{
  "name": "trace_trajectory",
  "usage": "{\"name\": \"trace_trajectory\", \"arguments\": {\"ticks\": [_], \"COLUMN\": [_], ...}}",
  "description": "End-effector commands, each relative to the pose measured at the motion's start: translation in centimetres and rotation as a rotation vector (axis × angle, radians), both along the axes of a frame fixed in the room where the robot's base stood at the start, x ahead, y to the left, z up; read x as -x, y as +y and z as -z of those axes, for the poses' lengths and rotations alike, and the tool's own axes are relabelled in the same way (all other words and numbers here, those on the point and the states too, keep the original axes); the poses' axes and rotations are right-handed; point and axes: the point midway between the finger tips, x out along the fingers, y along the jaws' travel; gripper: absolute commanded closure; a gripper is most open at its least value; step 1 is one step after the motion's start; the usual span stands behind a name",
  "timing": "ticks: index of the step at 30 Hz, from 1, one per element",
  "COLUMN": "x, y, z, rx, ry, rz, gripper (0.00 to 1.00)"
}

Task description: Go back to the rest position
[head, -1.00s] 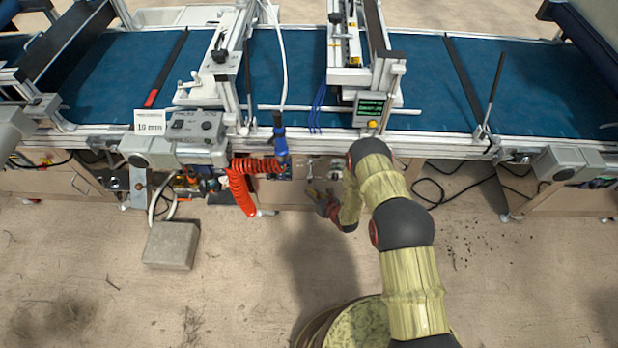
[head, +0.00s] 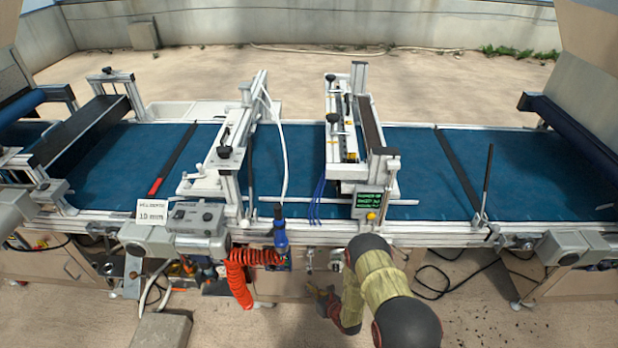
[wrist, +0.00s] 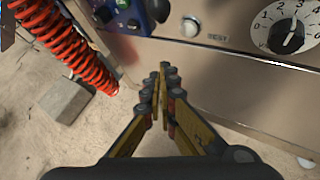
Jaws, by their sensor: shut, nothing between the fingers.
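My gripper (wrist: 163,78) is shut and empty in the wrist view, its yellow fingers meeting in front of the seeder's lower front panel (wrist: 225,75). In the head view my gripper (head: 328,300) hangs low in front of the machine, below the belt edge, with my arm folded down to it. The tray seeder's blue belt (head: 310,180) runs across the whole head view. On the panel in the wrist view are a round button (wrist: 190,27) and a numbered dial (wrist: 289,37).
A coiled red hose (head: 240,275) hangs left of my gripper, near a grey block (head: 160,330) on the floor. A small green-text screen (head: 369,199) is above my arm. Black cables (head: 435,285) lie at the right. Open floor lies behind the machine.

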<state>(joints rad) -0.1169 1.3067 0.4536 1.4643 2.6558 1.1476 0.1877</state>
Motion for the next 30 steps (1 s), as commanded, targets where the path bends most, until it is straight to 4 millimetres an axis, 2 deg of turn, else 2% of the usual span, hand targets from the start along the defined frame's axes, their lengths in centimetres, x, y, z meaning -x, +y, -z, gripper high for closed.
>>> {"name": "trace_trajectory", "arguments": {"ticks": [4, 7, 11, 12, 14, 17, 21, 26, 30], "x": [0.2, 2.0, 7.9, 9.8, 11.9, 14.6, 17.8, 20.6, 22.7], "y": [0.2, 1.6, 4.4, 5.4, 6.6, 8.2, 9.1, 8.2, 6.3], "z": [0.2, 0.6, 1.3, 1.1, -0.3, -3.8, -10.5, -17.8, -23.4], "rx": [0.015, 0.025, 0.036, 0.037, 0.039, 0.048, 0.079, 0.144, 0.222], "ry": [-0.001, 0.01, 0.056, 0.066, 0.062, 0.032, -0.05, -0.162, -0.261], "rz": [-0.018, -0.106, -0.316, -0.393, -0.508, -0.701, -0.981, -1.257, -1.464], "gripper": [1.0, 1.0, 1.0, 1.0, 1.0, 1.0, 1.0, 1.0, 1.0]}}
